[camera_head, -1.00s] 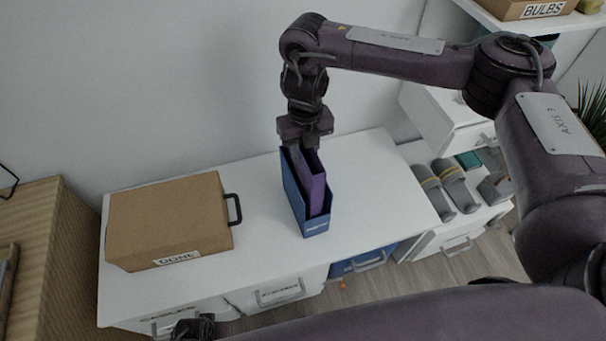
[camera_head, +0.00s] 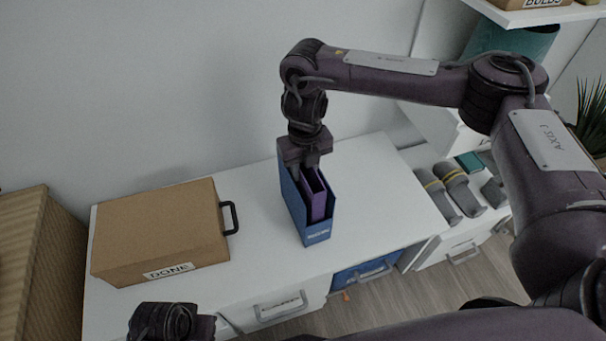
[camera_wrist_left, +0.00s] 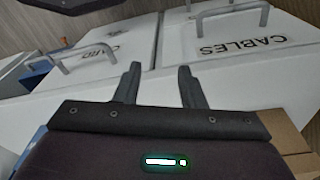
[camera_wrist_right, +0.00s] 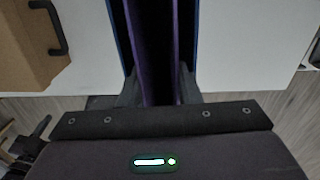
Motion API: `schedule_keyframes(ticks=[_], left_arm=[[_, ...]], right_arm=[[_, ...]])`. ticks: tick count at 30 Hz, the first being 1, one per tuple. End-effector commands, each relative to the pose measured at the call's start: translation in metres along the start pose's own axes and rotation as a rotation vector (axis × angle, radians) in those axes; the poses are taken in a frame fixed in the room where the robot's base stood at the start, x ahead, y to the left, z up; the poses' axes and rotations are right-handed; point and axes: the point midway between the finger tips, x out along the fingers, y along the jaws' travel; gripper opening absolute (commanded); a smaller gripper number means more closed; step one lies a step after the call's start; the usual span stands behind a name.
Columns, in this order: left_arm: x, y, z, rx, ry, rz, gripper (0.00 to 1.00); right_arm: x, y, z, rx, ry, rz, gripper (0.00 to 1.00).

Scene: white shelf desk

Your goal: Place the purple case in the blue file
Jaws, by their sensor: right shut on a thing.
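The blue file (camera_head: 318,233) stands upright on the white desk, open at the top. The purple case (camera_head: 318,204) is upright between its walls, low inside it, with its upper edge still showing. My right gripper (camera_head: 306,166) is directly above the file and shut on the case's upper edge. In the right wrist view, the purple case (camera_wrist_right: 143,60) shows between the fingers, with blue file walls (camera_wrist_right: 118,40) outside it. My left gripper (camera_wrist_left: 160,85) is open and empty in the left wrist view, in front of the desk drawers; only part of that arm shows at the bottom of the head view.
A brown box (camera_head: 160,230) labelled DONE, with a black handle, stands left of the file. White desk top (camera_head: 265,230) is clear between them. Grey slippers (camera_head: 450,188) lie on a lower surface at right. Drawers with handles (camera_wrist_left: 230,15) face the left wrist.

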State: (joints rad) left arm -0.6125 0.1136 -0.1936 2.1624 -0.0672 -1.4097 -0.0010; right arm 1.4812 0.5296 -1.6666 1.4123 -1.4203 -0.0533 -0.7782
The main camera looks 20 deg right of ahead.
Motion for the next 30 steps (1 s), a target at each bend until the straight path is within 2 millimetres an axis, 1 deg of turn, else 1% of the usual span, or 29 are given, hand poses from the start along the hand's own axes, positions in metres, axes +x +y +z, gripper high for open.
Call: schedule_keyframes(ticks=[1, 3, 6, 12, 16, 17, 18, 19, 26, 30], left_arm=[[-0.004, 0.001, 0.0, 0.004, 0.003, 0.001, 0.36], [-0.01, 0.002, 0.0, 0.007, 0.005, 0.002, 0.36], [-0.014, 0.003, 0.0, 0.009, 0.004, 0.002, 0.36], [-0.013, 0.003, 0.0, 0.008, 0.005, 0.002, 0.36], [-0.012, 0.003, -0.001, 0.011, 0.012, 0.003, 0.36], [-0.012, 0.004, -0.001, 0.011, 0.013, 0.004, 0.36], [-0.013, 0.004, -0.001, 0.011, 0.013, 0.004, 0.36], [-0.013, 0.004, -0.001, 0.011, 0.013, 0.004, 0.36], [-0.013, 0.003, -0.001, 0.01, 0.013, 0.004, 0.36], [-0.015, 0.003, 0.0, 0.008, 0.004, 0.003, 0.36]], right_arm=[[0.005, -0.001, 0.001, 0.0, -0.001, 0.0, 0.0], [0.006, -0.001, 0.001, 0.0, -0.001, 0.0, 0.0], [0.006, -0.002, 0.001, 0.0, -0.001, 0.0, 0.0], [0.005, -0.001, 0.001, -0.001, -0.001, 0.0, 0.0], [0.009, -0.001, 0.0, -0.001, 0.0, 0.0, 0.0], [0.009, -0.001, 0.0, -0.001, -0.001, 0.0, 0.33], [0.009, -0.001, 0.0, -0.001, -0.001, 0.0, 0.38], [0.009, -0.001, 0.0, -0.001, -0.001, 0.0, 0.4], [0.008, -0.001, 0.0, -0.001, -0.001, 0.0, 0.4], [0.0, -0.001, 0.001, -0.001, -0.002, 0.0, 0.4]])
